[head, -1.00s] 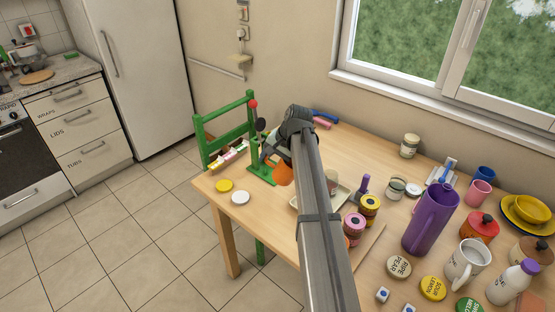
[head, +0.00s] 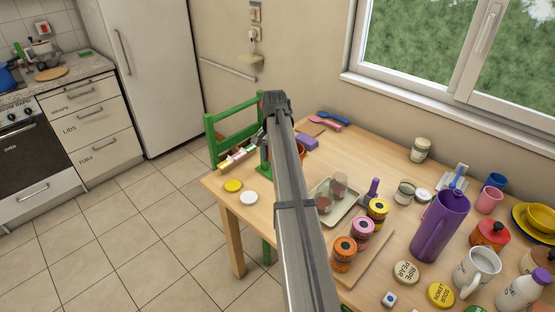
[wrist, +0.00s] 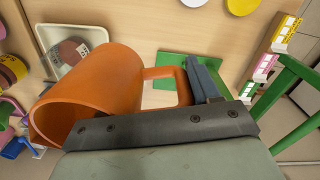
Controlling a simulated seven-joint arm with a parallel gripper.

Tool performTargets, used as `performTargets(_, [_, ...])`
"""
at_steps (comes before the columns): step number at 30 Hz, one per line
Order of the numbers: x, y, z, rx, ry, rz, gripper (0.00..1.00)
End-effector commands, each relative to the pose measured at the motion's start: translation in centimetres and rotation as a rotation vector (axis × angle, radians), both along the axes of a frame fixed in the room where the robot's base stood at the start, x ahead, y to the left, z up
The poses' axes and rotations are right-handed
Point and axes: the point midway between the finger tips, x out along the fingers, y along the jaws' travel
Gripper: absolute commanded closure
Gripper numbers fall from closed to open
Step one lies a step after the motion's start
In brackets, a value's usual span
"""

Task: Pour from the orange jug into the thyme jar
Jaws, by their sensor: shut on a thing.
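The orange jug (wrist: 110,88) fills the left middle of the wrist view, its wide mouth toward the lower left. My gripper (wrist: 203,82) is shut on the jug's handle (wrist: 168,75). No contents show inside the visible part of the jug, and I cannot tell how far it is tilted. No thyme label is readable. A lidded jar (head: 420,150) stands at the back of the table and a glass jar (head: 404,193) stands nearer.
A cream tray (head: 349,216) with small containers lies right of my arm, also in the wrist view (wrist: 47,40). Several ringed jars (head: 362,230) and a purple jug (head: 440,226) crowd the right. A green stand (wrist: 168,94) is below the jug. Lids (head: 248,198) lie front left.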

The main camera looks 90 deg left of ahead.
Motion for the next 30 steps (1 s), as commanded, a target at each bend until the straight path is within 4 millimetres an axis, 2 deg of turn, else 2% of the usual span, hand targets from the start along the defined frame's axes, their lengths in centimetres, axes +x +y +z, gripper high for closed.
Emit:
performTargets(18, [-4.2,2.4,3.3,0.000,0.001,0.000,0.94])
performTargets(30, [-4.4,2.4,3.3,0.000,0.001,0.000,0.94])
